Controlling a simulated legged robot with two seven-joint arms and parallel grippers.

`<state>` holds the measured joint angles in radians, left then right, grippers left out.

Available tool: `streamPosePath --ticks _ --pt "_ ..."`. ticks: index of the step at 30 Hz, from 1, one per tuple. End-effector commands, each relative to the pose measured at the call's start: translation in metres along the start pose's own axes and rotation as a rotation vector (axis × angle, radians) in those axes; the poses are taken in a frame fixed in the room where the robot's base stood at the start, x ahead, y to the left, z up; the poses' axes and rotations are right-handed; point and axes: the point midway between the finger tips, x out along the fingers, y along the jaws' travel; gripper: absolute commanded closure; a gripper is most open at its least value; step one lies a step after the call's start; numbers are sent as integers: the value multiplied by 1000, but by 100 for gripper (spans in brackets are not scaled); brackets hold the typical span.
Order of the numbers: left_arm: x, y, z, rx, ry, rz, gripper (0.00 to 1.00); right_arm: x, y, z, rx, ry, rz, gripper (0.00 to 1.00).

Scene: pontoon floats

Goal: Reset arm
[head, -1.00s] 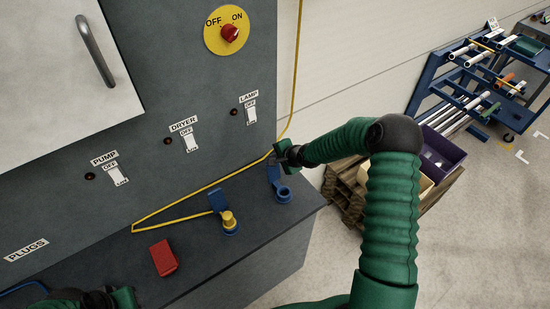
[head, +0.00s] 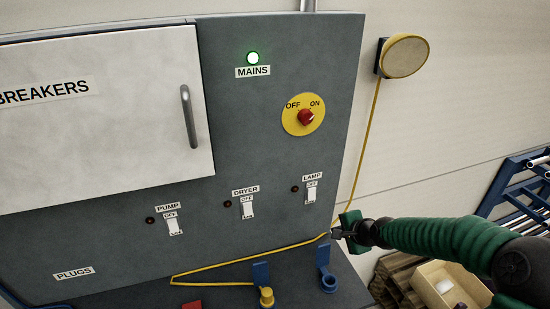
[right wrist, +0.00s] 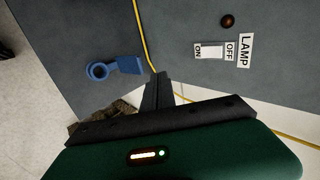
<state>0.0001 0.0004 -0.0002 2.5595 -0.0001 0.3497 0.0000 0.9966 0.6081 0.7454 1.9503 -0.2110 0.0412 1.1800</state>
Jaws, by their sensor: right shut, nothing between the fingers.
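My right arm comes in from the right in the head view. My right gripper (head: 338,232) is shut and empty, close to the panel's lower right edge, above the blue socket with its lid raised (head: 327,278). In the right wrist view the shut fingers (right wrist: 157,82) point toward the panel, near the yellow cable (right wrist: 142,35) and the blue socket (right wrist: 98,71). I cannot tell whether they touch the cable. The lamp switch (head: 311,192) is above the gripper. My left gripper is out of the head view.
The grey panel (head: 240,120) holds a red knob on a yellow disc (head: 305,117), a lit green mains light (head: 253,58) and pump (head: 174,226) and dryer (head: 247,207) switches. A yellow plug (head: 266,296) sits on the ledge. Crates (head: 440,290) and a blue rack (head: 515,185) stand right.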

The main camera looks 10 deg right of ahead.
Motion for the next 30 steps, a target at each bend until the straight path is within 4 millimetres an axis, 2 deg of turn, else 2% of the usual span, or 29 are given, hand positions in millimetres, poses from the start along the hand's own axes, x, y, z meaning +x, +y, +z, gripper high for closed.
streamPosePath --ticks 2,4,5,7,9,12,15,19,30 --pt "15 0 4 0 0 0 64 11 24 20 -95 -15 47 100" --pt "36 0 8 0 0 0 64 21 62 49 -270 -39 126 100" --pt "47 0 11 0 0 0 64 24 82 64 -368 -53 168 100" --pt "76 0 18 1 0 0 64 25 138 97 -636 -99 273 100" --pt "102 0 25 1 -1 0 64 16 189 121 -891 -156 356 100" --pt "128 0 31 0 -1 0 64 -4 245 147 -1173 -250 421 100" --pt "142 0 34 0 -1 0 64 -20 280 162 -1345 -332 441 100" --pt "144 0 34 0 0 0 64 -32 295 169 -1430 -382 443 100" --pt "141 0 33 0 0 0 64 -33 293 168 -1433 -384 443 100"
